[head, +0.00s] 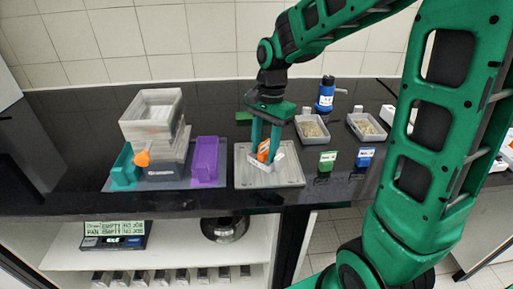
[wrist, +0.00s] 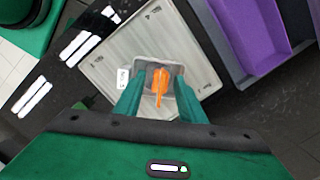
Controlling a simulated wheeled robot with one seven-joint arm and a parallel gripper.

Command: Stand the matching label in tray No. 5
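My gripper (head: 265,150) points down over the large pale tray (head: 290,176). Its two fingers stand apart, one on each side of an upright orange piece (wrist: 160,82). In the wrist view, gaps show between the fingers (wrist: 160,98) and the orange piece, so I see no grip on it. The orange piece stands in a small grey container with a white tag (wrist: 123,78) beside it. A green label (head: 327,161) and a blue label (head: 364,158) stand at the counter's front edge, right of the tray.
Left are a sieve shaker (head: 155,130), a teal holder (head: 124,168) and a purple holder (head: 205,160). Two bins of grains (head: 312,129) (head: 366,127) and a blue bottle (head: 325,95) stand behind right.

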